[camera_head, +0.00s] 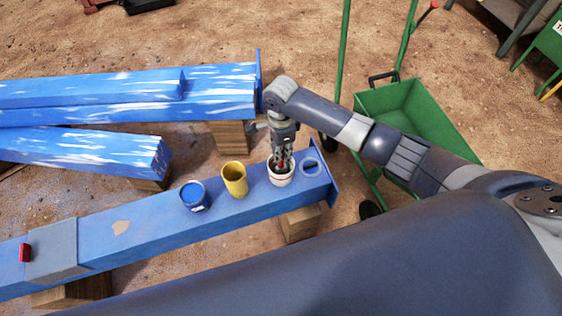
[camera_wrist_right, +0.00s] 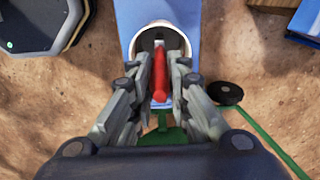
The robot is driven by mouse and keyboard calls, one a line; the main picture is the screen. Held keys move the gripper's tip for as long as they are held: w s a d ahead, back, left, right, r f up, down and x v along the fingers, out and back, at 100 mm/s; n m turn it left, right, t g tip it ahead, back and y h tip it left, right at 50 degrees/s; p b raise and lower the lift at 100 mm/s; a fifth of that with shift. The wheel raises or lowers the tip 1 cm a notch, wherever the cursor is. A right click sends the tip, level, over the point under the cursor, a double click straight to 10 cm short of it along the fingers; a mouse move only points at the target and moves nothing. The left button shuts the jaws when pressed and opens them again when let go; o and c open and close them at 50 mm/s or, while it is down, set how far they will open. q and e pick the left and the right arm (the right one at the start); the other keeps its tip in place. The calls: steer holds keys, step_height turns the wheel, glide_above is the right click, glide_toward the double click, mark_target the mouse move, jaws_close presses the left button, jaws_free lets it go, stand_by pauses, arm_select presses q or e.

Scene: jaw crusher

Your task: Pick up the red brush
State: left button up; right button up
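The red brush (camera_wrist_right: 161,78) stands handle up in a white pot (camera_head: 281,178) on the blue beam. Its lower end is hidden inside the pot. My right gripper (camera_head: 281,160) points down over the pot, its fingertips around its mouth. In the right wrist view my right gripper (camera_wrist_right: 168,68) has one finger on each side of the red handle. The fingers are close to the handle, but I cannot tell whether they touch or grip it. The pot's rim (camera_wrist_right: 140,35) shows beyond the fingertips. My left gripper is not in view.
A yellow can (camera_head: 234,180) and a blue paint can (camera_head: 194,197) stand left of the pot on the blue beam (camera_head: 150,232). A green wheelbarrow (camera_head: 405,115) stands behind my right arm. Other blue beams lie at left.

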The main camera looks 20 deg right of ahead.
jaws_close()
step_height(320, 180, up, 10)
steer(key=shift+r+p, duration=0.1)
steer(key=shift+p, duration=0.4)
stand_by(0.3)
